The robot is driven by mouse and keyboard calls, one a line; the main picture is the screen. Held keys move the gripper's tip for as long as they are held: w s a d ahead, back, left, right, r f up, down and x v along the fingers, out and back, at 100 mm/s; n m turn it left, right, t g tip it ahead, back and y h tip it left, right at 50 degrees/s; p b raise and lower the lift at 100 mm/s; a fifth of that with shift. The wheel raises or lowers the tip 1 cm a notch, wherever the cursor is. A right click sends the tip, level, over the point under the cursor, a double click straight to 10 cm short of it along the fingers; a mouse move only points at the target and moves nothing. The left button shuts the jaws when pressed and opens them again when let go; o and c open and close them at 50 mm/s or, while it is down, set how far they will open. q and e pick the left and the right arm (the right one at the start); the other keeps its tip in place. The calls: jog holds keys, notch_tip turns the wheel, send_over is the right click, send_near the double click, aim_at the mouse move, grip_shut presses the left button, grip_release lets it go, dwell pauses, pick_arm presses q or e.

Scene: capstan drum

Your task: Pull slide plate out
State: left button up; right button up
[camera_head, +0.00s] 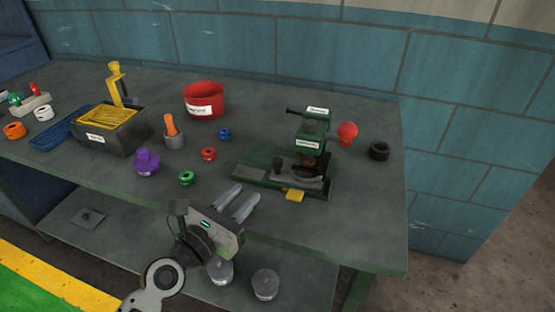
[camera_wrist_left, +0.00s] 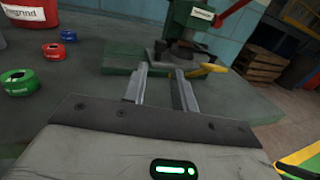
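The yellow tab also shows in the left wrist view (camera_wrist_left: 208,70), just right of the fingertips. My left gripper (camera_head: 246,191) is open and empty, left of the tab and apart from it, at the bench's front. My right gripper is not in view.
Behind and left are a red bowl (camera_head: 204,99), a purple jar (camera_head: 146,162), green (camera_head: 187,178), red (camera_head: 208,154) and blue (camera_head: 224,133) rings and an orange-handled pestle in a mortar (camera_head: 173,135). A black ring (camera_head: 379,150) lies right of the press. The bench's front right is clear.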

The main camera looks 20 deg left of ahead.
aim_at(275, 166)
pick_arm(q)
jog(key=p+x, duration=0.1)
jog(key=x, duration=1)
jog(key=shift+w+d, duration=0.15)
jog(key=shift+w, duration=0.2)
jog(key=shift+w+d, duration=0.15)
jog(key=shift+w, duration=0.45)
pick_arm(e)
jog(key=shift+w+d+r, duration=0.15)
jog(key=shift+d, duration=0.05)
